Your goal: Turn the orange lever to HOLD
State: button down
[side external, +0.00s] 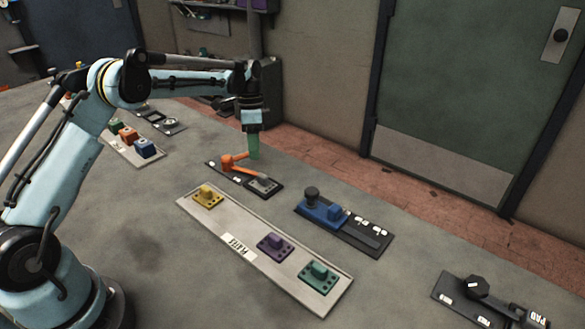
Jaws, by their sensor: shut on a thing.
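The orange lever (232,161) sits on a dark base plate (272,190) near the middle of the table.
A grey plate (190,205) with yellow, purple and green blocks lies in front. A blue slider unit (322,211) is to the right, and a black lever unit (477,287) is at the lower right. A tray with coloured blocks (144,148) is behind my arm.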

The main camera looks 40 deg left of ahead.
jog(key=shift+s+d+r+m, duration=0.1)
jog(key=shift+s+d+m, duration=0.3)
jog(key=shift+m, duration=0.5)
jog(key=shift+d, duration=0.2)
jog(key=c, duration=0.8)
grip_release()
jog(key=shift+a, duration=0.1)
notch_tip(320, 180, up, 12)
jog(key=w+a, duration=0.1)
jog(key=w, duration=0.1)
jog(key=shift+a, duration=0.2)
